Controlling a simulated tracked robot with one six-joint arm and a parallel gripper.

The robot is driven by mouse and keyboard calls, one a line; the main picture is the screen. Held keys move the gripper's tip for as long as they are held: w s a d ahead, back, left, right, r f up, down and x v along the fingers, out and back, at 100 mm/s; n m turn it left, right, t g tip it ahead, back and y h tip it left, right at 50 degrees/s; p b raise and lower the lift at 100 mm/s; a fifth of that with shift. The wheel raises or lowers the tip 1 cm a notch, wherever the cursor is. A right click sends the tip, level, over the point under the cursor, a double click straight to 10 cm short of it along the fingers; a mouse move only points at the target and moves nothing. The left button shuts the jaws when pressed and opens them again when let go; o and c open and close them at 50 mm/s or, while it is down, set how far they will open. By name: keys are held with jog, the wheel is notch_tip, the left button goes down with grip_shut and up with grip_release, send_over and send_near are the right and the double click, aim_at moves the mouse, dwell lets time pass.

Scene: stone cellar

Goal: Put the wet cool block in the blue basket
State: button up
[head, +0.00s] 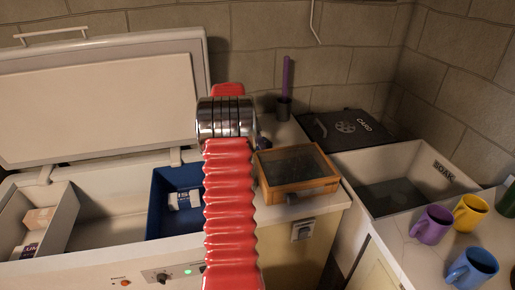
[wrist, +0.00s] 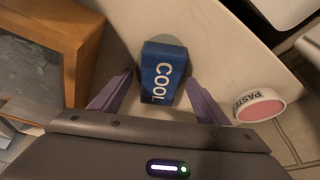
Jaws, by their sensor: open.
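The cool block (wrist: 163,70) is blue with white COOL lettering. In the wrist view it lies on a pale counter, over a grey round patch that may be a wet mark. My gripper (wrist: 159,80) is open, with its two purple fingers on either side of the block's near end, gaps showing; I cannot tell the height between them. In the head view my red arm hides the block and most of the gripper. The blue basket (head: 159,207) sits inside the open chest freezer at left, with a white labelled item (head: 184,200) in it.
A wooden box with a dark glass lid (head: 297,170) stands close right of my arm; its edge shows left in the wrist view. A paste tin (wrist: 260,106) is at right. A soak sink (head: 395,180) and several mugs (head: 431,224) are further right. The freezer lid (head: 100,95) stands raised.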

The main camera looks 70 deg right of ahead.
jog(key=shift+s+d+f, duration=0.1)
jog(key=shift+f, duration=0.15)
jog(key=shift+c, duration=0.6)
jog(key=c, duration=1.3)
jog(key=shift+o, duration=0.2)
jog(key=shift+r, duration=0.15)
notch_tip(320, 180, up, 10)
